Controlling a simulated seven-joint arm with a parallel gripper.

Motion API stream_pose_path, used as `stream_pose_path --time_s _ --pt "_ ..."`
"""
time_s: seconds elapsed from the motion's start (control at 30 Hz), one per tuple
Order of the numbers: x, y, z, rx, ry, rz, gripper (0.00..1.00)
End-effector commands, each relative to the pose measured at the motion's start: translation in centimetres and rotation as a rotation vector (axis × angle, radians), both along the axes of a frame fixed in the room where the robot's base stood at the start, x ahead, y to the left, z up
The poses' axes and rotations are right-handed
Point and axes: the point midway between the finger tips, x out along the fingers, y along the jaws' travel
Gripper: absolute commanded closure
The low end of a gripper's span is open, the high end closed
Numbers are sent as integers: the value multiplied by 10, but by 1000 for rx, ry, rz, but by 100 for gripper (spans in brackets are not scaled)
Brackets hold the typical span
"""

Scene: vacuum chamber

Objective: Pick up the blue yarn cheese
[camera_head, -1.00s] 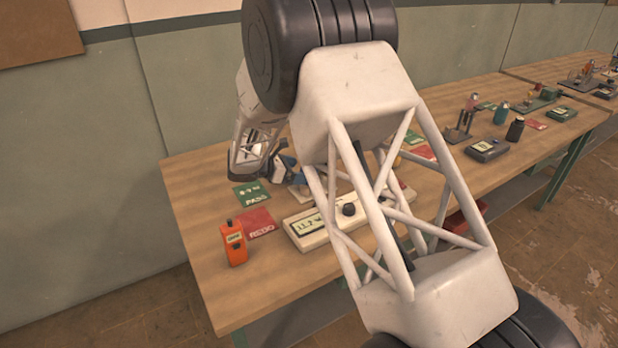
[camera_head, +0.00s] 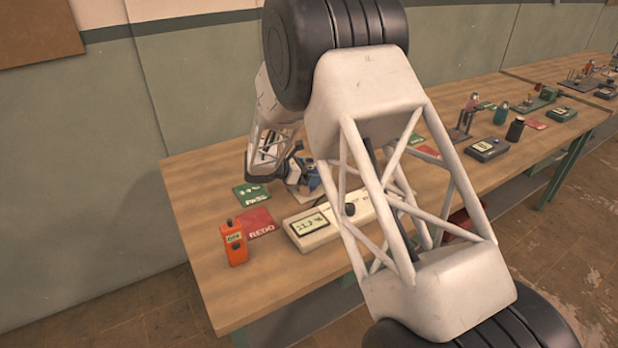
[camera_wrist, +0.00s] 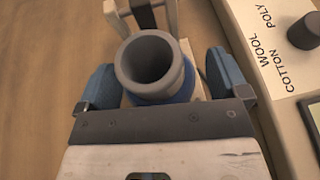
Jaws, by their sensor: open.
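The blue yarn cheese (camera_wrist: 184,90) stands in the middle of the wrist view, its grey hollow tube opening toward the camera. My gripper (camera_wrist: 165,80) is open, with one blue finger pad on each side of the cheese. A small gap shows at the right pad; I cannot tell whether the left pad touches. The gripper's body hides the near side of the cheese. In the head view my gripper (camera_head: 302,176) is low over the bench behind the meter, and a blue patch there cannot be told apart as finger or yarn.
The meter (camera_head: 318,230), labelled wool, cotton and poly in the wrist view (camera_wrist: 262,50), lies close to the right finger. A pale stand (camera_wrist: 112,14) is just beyond the cheese. Green PASS card (camera_head: 250,194), red REDO card (camera_head: 258,222) and orange handheld device (camera_head: 235,245) lie left on the bench (camera_head: 215,290).

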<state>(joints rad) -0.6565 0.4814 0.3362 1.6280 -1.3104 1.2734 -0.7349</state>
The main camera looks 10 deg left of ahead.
Motion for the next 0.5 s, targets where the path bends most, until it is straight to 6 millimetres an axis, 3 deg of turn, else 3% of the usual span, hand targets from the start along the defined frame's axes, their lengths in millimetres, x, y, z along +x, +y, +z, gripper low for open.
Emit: stream_pose_path --time_s 0.37,0.5 --pt "0 0 0 0 0 0 7" --pt "0 0 0 0 0 0 27"
